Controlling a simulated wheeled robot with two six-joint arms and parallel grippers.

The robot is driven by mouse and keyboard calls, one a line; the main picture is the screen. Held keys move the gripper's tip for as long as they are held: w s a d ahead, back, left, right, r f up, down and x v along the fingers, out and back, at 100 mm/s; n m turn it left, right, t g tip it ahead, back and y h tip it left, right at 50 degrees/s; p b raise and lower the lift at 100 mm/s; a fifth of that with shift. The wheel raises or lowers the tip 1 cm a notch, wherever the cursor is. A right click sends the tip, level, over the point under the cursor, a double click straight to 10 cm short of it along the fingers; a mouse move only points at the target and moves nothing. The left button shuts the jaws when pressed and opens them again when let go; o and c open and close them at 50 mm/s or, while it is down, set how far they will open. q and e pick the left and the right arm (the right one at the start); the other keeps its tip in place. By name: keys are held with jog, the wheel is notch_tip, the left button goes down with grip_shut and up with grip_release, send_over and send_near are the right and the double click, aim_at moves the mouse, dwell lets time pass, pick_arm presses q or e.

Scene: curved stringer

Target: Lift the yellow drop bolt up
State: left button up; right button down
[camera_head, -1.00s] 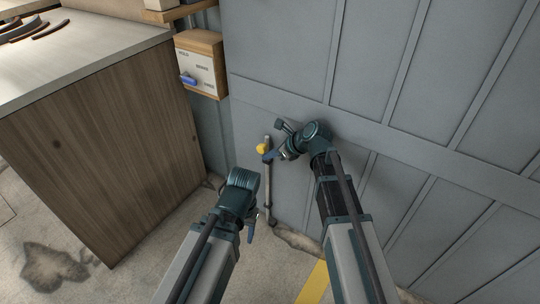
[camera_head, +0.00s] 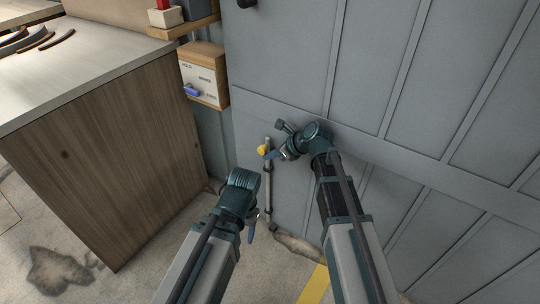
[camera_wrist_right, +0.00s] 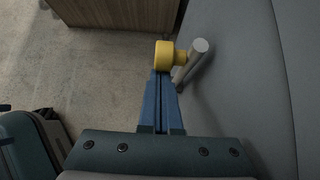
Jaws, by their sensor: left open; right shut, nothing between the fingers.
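The drop bolt is a thin upright metal rod (camera_head: 268,185) on the grey door, with a yellow knob (camera_head: 262,150) near its top. In the right wrist view the yellow knob (camera_wrist_right: 165,55) sticks out to the left of the rod (camera_wrist_right: 193,62). My right gripper (camera_head: 268,156) is shut with nothing in it. Its blue fingertips (camera_wrist_right: 163,76) end right at the knob's lower edge in the picture; I cannot tell whether they touch it. My left gripper (camera_head: 250,232) is open, low and beside the rod's lower part, empty.
A wooden cabinet (camera_head: 110,160) with a light top stands at the left. A yellow floor stripe (camera_head: 316,284) lies below. Open floor shows between cabinet and door.

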jog(key=s+d+r+p, duration=0.3)
jog(key=s+d, duration=0.2)
jog(key=d, duration=0.2)
jog(key=shift+r+p, duration=0.25)
jog(key=shift+p, duration=0.05)
dwell(0.4)
dwell(0.4)
